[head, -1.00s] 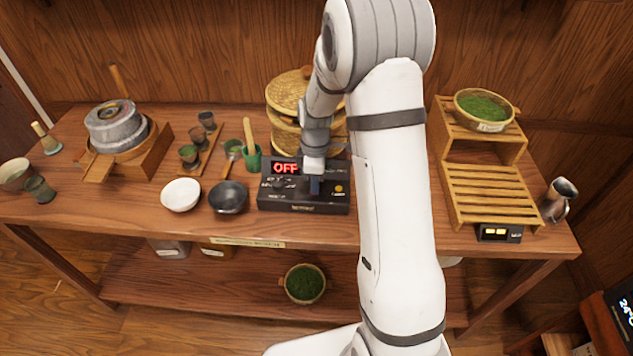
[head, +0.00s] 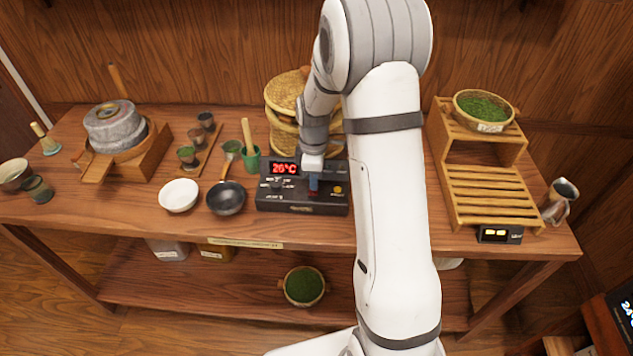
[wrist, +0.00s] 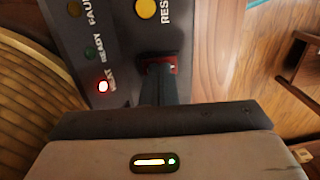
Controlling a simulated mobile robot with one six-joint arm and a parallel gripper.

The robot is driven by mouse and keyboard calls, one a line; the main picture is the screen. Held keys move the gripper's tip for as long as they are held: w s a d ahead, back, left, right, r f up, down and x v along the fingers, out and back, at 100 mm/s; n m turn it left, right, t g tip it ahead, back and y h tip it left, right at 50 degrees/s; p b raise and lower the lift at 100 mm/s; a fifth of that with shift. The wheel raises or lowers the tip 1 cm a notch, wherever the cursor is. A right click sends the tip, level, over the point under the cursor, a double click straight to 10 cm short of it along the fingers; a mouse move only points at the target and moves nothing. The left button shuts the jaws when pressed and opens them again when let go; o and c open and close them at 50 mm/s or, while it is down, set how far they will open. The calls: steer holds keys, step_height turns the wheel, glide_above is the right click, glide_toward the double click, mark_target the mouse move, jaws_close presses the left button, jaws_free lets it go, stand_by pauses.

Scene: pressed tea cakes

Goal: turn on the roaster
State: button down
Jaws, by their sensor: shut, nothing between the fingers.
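The dark roaster control box (head: 275,201) sits near the table's front edge, in front of the stacked woven baskets (head: 283,92). Its red display (head: 284,168) reads 20°C. A yellow button (wrist: 146,8) is close by.
A green cup (head: 251,160) with a wooden-handled tool is close behind. A slatted wooden rack (head: 490,192) stands right of my arm. A stone mill (head: 116,128) is far left.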

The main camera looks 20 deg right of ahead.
mark_target(314, 195)
steer(key=shift+r, duration=0.25)
step_height(314, 195, up, 13)
steer(key=s, duration=0.1)
steer(key=shift+s+a+r+p, duration=0.2)
steer(key=shift+s+a+p, duration=0.05)
steer(key=shift+s+p, duration=0.05)
stand_by(0.4)
steer(key=s+r+m+t, duration=0.2)
steer(key=s+m, duration=0.5)
steer(key=s, duration=0.4)
steer(key=s+a+r+m+t, duration=0.1)
steer(key=s+r+m+t, duration=0.1)
steer(key=s+m, duration=0.5)
steer(key=s+r, duration=0.1)
steer(key=s, duration=0.3)
steer(key=shift+r, duration=0.4)
